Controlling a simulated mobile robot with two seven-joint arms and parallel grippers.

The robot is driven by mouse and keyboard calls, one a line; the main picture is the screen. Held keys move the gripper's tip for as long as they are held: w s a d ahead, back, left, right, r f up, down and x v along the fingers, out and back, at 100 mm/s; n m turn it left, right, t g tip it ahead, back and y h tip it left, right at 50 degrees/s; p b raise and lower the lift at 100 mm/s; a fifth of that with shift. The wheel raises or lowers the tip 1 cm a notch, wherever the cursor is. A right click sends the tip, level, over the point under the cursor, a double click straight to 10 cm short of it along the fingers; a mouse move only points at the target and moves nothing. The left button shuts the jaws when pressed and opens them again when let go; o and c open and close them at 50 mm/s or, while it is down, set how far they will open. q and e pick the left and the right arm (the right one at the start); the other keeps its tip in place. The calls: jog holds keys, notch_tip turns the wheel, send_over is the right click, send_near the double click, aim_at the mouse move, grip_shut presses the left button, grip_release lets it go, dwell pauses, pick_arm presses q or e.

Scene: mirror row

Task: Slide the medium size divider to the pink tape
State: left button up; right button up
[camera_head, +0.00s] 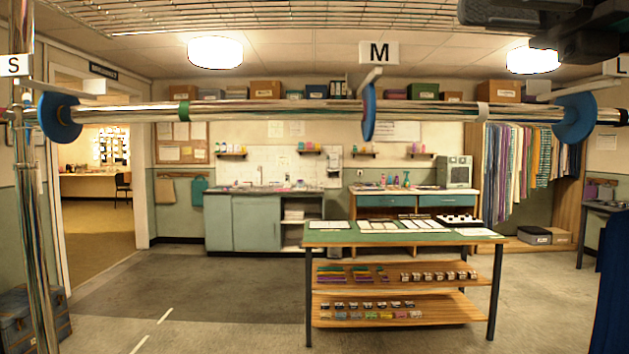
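A shiny metal rail runs across the head view. The medium divider (369,112) is a blue disc on the rail, seen nearly edge-on near the middle, under a white sign marked M (379,53). A pale, faintly pinkish tape band (483,111) is around the rail to its right, apart from it. A green tape band (184,110) is to its left. Dark machine parts at the top right look like my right gripper (552,28); its fingers cannot be made out, and it is apart from the divider. My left gripper is not in view.
Other blue dividers sit at the rail's left (59,116), by sign S (14,65), and right (577,117). A green-topped table (345,238) stands below the rail. Dark blue cloth (612,285) hangs at lower right. The floor at left is mostly clear.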

jog(key=w+a+f+m+t+y, duration=0.2)
jog(key=w+f+m+y, duration=0.1)
jog(key=w+f+m, duration=0.5)
jog(key=w+a+f+m+t+y, duration=0.2)
jog(key=w+f+m+t+y, duration=0.25)
jog(key=f, duration=0.55)
jog(key=w+d+f+m+t+h, duration=0.1)
jog(key=w+f+m+t+h, duration=0.1)
jog(key=f+m+t+h, duration=0.7)
jog(key=w+d+f+m+t+h, duration=0.1)
jog(key=w+f+m+t+h, duration=0.2)
jog(key=f+m, duration=1.1)
jog(key=s+d+f+m+h, duration=0.1)
jog(key=s+f+m+h, duration=0.25)
jog(key=f, duration=0.35)
jog(key=s+d+f+m+g+h, duration=0.1)
jog(key=s+f+m+h, duration=0.1)
jog(key=f+m, duration=0.3)
jog(key=s+d+f+m+h, duration=0.1)
jog(key=s+f+m+h, duration=0.15)
jog(key=f, duration=0.55)
jog(key=s+d+f+m+g+h, duration=0.1)
jog(key=s+f+m+g+h, duration=0.2)
jog(key=s+f, duration=1.1)
jog(key=s+m+g, duration=0.1)
jog(key=m+g, duration=0.1)
jog(key=g, duration=0.1)
jog(key=shift+s+f+g, duration=0.35)
jog(key=shift+s, duration=0.05)
